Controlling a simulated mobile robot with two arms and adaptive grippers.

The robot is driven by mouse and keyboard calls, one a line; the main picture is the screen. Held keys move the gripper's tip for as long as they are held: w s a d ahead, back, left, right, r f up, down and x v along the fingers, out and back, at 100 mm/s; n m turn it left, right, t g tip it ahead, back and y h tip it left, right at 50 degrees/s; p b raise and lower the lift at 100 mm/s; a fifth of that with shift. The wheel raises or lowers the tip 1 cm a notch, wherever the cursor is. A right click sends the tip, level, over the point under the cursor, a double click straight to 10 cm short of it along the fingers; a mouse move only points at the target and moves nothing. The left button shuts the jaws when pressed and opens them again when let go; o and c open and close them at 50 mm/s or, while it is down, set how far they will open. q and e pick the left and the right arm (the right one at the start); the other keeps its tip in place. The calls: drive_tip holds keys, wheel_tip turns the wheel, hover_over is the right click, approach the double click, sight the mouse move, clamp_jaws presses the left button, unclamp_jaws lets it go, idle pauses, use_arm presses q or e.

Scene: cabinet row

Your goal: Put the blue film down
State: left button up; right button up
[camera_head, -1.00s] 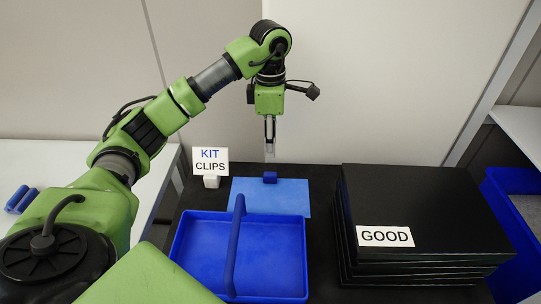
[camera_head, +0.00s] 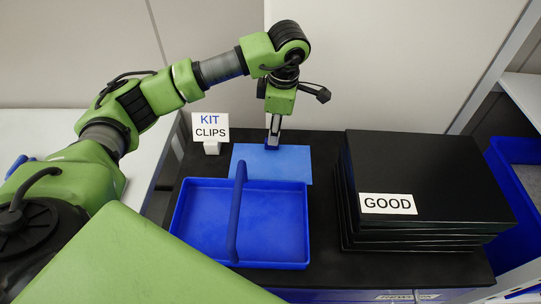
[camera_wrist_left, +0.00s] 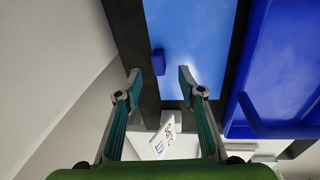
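The blue film (camera_head: 290,164) is a light blue sheet lying flat on the black tabletop, behind the blue tray. It also shows in the left wrist view (camera_wrist_left: 200,40). A small dark blue clip (camera_head: 271,145) sits at the film's back edge; the left wrist view shows this clip (camera_wrist_left: 158,62) too. My left gripper (camera_head: 272,138) points down at the back edge, very close to the clip. In the left wrist view its fingers (camera_wrist_left: 160,78) are apart, with the clip just beyond the gap between the tips. Nothing is held. My right gripper is out of view.
A blue tray (camera_head: 192,222) with an arched handle stands in front of the film. A tall stack of black panels (camera_head: 430,170) with a GOOD label is to the right. A KIT CLIPS sign (camera_head: 210,127) stands left of the film. A blue bin (camera_head: 515,170) is far right.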

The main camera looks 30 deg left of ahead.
use_arm(q)
drive_tip(key=f, duration=0.1)
drive_tip(key=f+p, duration=0.1)
drive_tip(key=f, duration=0.3)
drive_tip(key=shift+w+a+p, duration=0.3)
drive_tip(key=shift+w+a, duration=0.05)
drive_tip(key=shift+f, duration=0.2)
drive_tip(key=c, duration=0.8)
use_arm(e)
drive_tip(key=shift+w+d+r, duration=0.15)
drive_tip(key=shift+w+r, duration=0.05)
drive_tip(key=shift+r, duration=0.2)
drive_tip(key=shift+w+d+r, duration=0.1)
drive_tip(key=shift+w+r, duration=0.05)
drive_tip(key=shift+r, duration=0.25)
use_arm(q)
drive_tip(key=shift+c, duration=0.6)
drive_tip(key=shift+r, duration=0.15)
drive_tip(key=shift+w+r, duration=0.1)
drive_tip(key=shift+r, duration=0.15)
clamp_jaws()
wheel_tip(320, 180, up, 17)
drive_tip(key=b, duration=0.2)
drive_tip(key=shift+r, duration=0.15)
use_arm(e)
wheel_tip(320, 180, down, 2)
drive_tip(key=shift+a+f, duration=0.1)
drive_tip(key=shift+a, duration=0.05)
